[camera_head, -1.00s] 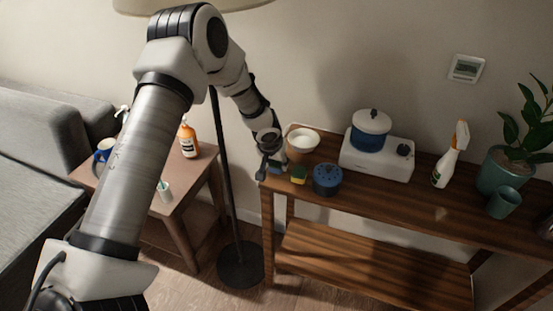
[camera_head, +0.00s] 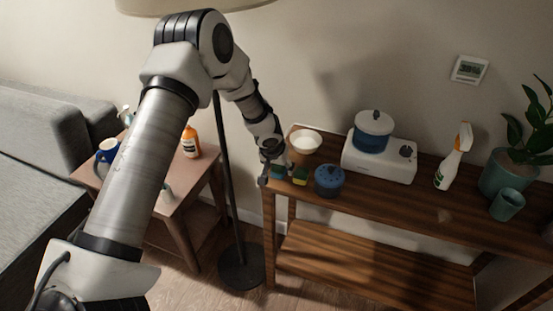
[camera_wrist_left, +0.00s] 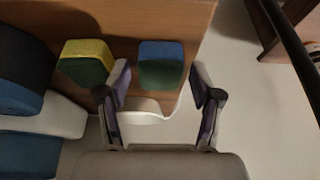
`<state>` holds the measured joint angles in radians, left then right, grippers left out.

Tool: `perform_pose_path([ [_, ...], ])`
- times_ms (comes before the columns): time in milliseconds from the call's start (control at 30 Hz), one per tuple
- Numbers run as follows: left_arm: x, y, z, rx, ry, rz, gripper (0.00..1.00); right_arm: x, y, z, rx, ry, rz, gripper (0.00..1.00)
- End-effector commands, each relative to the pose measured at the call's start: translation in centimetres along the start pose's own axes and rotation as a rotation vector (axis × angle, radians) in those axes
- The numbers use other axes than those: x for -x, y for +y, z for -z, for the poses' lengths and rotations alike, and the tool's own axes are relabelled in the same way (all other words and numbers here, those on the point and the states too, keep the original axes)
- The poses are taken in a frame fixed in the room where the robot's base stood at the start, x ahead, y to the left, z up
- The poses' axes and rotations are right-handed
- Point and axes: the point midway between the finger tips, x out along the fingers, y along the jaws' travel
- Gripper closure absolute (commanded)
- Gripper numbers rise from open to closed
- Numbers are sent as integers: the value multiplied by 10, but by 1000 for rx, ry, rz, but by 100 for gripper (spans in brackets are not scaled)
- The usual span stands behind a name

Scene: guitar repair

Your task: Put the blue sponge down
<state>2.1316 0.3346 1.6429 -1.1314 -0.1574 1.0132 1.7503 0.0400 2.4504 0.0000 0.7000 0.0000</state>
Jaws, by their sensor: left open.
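The blue sponge (camera_wrist_left: 160,66) rests on the wooden shelf top near its left end, in the wrist view. Its top is blue and its near face looks dark green. In the head view the blue sponge (camera_head: 277,172) is mostly hidden by my gripper. My left gripper (camera_wrist_left: 160,84) is open, its fingers on either side of the sponge with gaps to both. In the head view the left gripper (camera_head: 276,176) is at the shelf's left end. My right gripper is not in view.
A yellow-green sponge (camera_wrist_left: 87,64) lies close beside my gripper. A dark blue pot (camera_head: 329,180), a white bowl (camera_head: 305,141) and a white cooker (camera_head: 379,158) stand on the shelf top (camera_head: 420,205). A lamp pole (camera_head: 226,150) stands left of the shelf.

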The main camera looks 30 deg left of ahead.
Motion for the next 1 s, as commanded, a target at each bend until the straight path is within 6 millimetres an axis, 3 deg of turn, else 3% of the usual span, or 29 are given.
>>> perform_pose_path([
  [400,100,0,1,1,5,-3,35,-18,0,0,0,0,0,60],
  [533,115,1,0,-1,1,-2,35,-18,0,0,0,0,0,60],
  [633,104,12,-21,-18,-37,-28,35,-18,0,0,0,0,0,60],
  [667,96,19,-34,-29,-59,-46,35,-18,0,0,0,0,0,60],
  [767,55,52,-106,-64,-167,-131,35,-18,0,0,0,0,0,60],
  [867,16,82,-211,-82,-282,-204,35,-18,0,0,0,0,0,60],
  [900,6,86,-255,-86,-317,-210,35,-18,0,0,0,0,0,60],
  [1000,-4,79,-350,-111,-372,-162,35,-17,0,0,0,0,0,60],
])
